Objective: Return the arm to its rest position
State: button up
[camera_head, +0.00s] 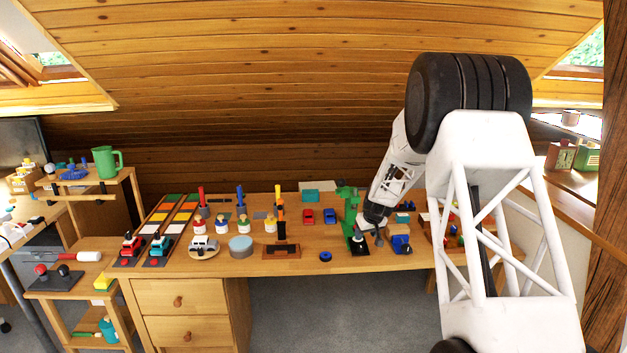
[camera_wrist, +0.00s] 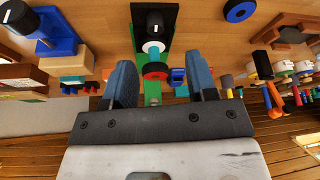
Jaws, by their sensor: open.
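My gripper (camera_head: 376,232) is at the right part of the long wooden desk (camera_head: 300,262), with my white arm reaching down to it from the upper right. In the wrist view my gripper (camera_wrist: 162,85) shows two blue-grey fingers spread apart with nothing held between them. Just beyond the fingers is a green stand (camera_head: 348,200) with a black knob and a red ring. The stand also shows in the wrist view (camera_wrist: 167,38). I cannot tell whether the fingers touch it.
Several toy figures, cars and colored trays cover the desk's left half. A low sloping wood ceiling (camera_head: 280,60) hangs behind. A green pitcher (camera_head: 106,162) stands at left.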

jog(key=s+a+r+m, duration=0.1)
jog(key=s+a+r, duration=0.2)
jog(key=s+r, duration=1.05)
jog(key=s+a+r, duration=0.3)
jog(key=s+r, duration=0.6)
jog(key=s, duration=0.9)
jog(key=s+a+r+m+g+h, duration=0.1)
jog(key=s+m, duration=0.1)
jog(key=s, duration=3.1)
jog(key=shift+s+r+g, duration=0.2)
jog(key=shift+g, duration=0.1)
